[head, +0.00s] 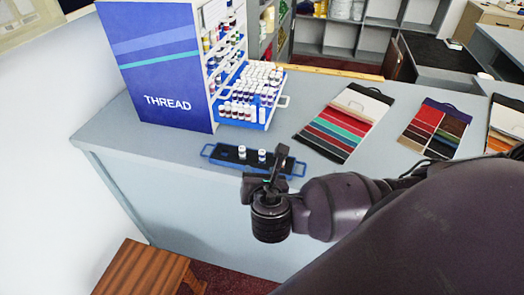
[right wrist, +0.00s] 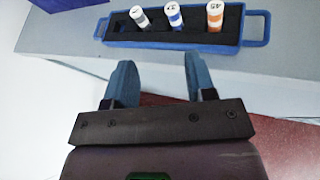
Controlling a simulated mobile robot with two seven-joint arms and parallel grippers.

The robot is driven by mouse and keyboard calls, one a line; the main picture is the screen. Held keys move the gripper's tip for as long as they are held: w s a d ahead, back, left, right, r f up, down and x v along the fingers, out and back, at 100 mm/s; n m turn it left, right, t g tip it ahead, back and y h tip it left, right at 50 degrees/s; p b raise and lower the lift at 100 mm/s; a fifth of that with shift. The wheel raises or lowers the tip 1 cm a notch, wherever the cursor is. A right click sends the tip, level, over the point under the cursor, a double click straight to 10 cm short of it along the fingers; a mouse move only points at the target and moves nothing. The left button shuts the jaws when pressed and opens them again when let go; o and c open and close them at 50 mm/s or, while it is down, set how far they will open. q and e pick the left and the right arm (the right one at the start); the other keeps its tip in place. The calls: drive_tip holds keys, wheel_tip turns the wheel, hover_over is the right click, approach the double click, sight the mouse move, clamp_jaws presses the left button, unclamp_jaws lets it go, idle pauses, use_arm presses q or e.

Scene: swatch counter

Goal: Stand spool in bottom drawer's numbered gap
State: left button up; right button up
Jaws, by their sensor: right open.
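The thread cabinet (head: 160,70) stands on the counter with its bottom drawer (head: 243,123) pulled out, holding rows of white-capped spools. I cannot make out a numbered gap. A blue tray (head: 222,160) with a dark insert lies in front; it also shows in the right wrist view (right wrist: 170,46). There, a grey spool (right wrist: 140,17), a blue spool (right wrist: 174,16) and an orange spool (right wrist: 215,15) marked 45 stand in it. My right gripper (right wrist: 157,68) is open and empty, short of the tray's near side; in the head view (head: 277,160) it covers the tray's right part. My left gripper is out of view.
Colour swatch boards (head: 343,122) lie on the counter right of the drawer, with another (head: 437,128) further right. The counter (head: 110,120) is clear left of the tray. A wooden stool (head: 145,270) stands below at the left. Shelves (head: 340,35) are behind.

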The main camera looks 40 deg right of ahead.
sight(262, 156)
drive_tip(key=shift+n+h, duration=0.5)
drive_tip(key=shift+n, duration=0.2)
drive_tip(key=x, duration=0.7)
drive_tip(key=d+p+x, duration=0.1)
drive_tip(key=x, duration=0.2)
drive_tip(key=shift+s+d+f, duration=0.15)
drive_tip(key=shift+d+f, duration=0.05)
drive_tip(key=shift+f, duration=0.05)
drive_tip(key=shift+g, duration=0.3)
clamp_jaws()
